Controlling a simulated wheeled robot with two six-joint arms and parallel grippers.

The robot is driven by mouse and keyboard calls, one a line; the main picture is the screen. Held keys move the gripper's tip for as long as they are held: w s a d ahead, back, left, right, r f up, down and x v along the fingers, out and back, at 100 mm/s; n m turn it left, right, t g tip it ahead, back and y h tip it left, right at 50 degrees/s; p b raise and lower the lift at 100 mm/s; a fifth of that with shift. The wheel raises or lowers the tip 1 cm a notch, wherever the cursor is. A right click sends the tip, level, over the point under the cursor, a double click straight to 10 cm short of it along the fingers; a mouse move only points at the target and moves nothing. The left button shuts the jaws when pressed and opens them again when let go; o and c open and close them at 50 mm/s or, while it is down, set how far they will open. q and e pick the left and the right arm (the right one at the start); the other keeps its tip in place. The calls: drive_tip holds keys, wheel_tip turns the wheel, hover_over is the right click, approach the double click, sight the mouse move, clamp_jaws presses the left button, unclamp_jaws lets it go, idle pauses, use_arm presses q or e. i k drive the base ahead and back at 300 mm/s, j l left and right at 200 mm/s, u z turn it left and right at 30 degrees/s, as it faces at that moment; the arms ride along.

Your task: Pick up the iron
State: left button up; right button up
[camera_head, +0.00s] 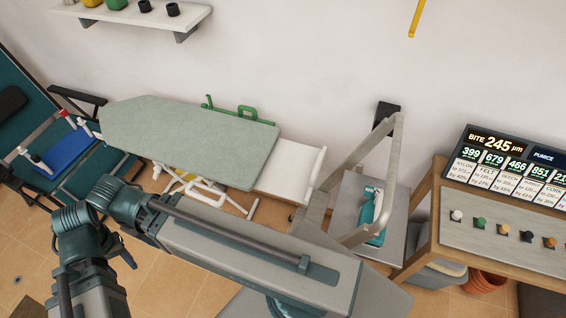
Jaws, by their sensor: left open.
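I cannot make out an iron for certain. An ironing board (190,135) with a grey-green cover stands against the wall, left of centre. A green looped part (247,113) shows at its far edge, and a white end piece (290,167) is at its right end. A teal item (376,232) with a pale top, bottle-like, stands on a grey stand right of centre, partly behind a pale frame. My left arm crosses the lower left, in front of the board and apart from it. Its gripper is open and holds nothing visible; its fingertips are hard to make out. My right gripper is out of view.
The pale frame (392,160) rises beside the grey stand. A wooden table (460,232) with small knobs and a display panel (505,165) is at the right. Teal chairs (105,165) stand at the left, one with a blue item (62,150). A shelf (190,20) is above.

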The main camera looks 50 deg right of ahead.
sight(369, 213)
drive_tip(key=k+j, duration=0.8)
drive_tip(key=z, duration=2.35)
drive_tip(key=k+z, duration=0.2)
drive_tip(key=z, duration=0.85)
